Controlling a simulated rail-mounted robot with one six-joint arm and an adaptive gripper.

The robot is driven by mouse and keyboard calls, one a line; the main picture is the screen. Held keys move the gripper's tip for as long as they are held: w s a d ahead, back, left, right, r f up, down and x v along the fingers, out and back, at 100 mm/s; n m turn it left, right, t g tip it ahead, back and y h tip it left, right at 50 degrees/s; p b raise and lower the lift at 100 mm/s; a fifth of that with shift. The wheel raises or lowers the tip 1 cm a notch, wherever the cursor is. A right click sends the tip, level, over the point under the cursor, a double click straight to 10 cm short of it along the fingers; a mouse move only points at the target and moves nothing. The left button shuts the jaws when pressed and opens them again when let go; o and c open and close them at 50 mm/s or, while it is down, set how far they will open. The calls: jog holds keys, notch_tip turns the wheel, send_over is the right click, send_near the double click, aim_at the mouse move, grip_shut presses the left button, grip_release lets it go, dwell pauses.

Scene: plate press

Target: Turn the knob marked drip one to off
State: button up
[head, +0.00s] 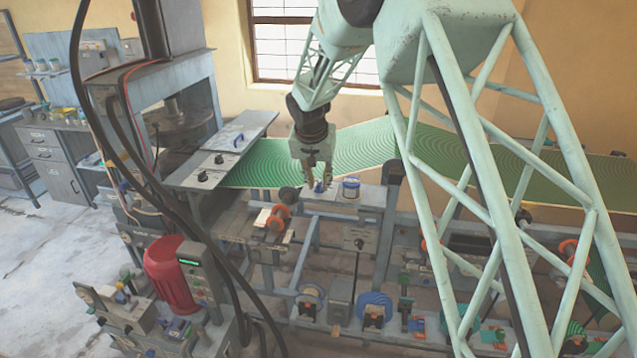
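My gripper (319,184) hangs pointing down in front of the green belt, near the middle of the view. Its fingers look apart, with nothing seen between them. Two dark knobs, a nearer one (202,177) and a farther one (219,159), sit on the pale plate at the left end of the belt, well left of my gripper. Another dark knob (360,243) is on a small grey box below and right of my gripper. No label is readable, so I cannot tell which knob is drip one or how it is set.
The green patterned belt (262,163) runs behind my gripper. An orange spool (279,215) and a blue-and-white spool (350,187) are close to it. A red motor (171,274) stands front left, with black hoses nearby. Bare floor (45,235) lies at left.

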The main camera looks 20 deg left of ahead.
jog(key=shift+c, duration=0.7)
grip_shut()
jog(key=shift+w+d+n+g+y+p, duration=0.15)
jog(key=shift+n+y+p, duration=0.3)
jog(key=shift+n, duration=0.75)
jog(key=shift+w+d+n+g+y+p, duration=0.15)
jog(key=shift+n+y+p, duration=0.3)
jog(key=shift+n, duration=0.75)
jog(key=shift+f+n+y+b, duration=0.1)
jog(key=shift+n+y+b, duration=0.3)
jog(key=shift+n+b, duration=0.7)
jog(key=shift+g, duration=0.3)
jog(key=shift+n+b, duration=0.5)
jog(key=shift+b, duration=0.2)
jog(key=shift+d+n+g+y+b, duration=0.15)
jog(key=shift+n+g+y+b, duration=0.25)
jog(key=shift+n+b, duration=0.75)
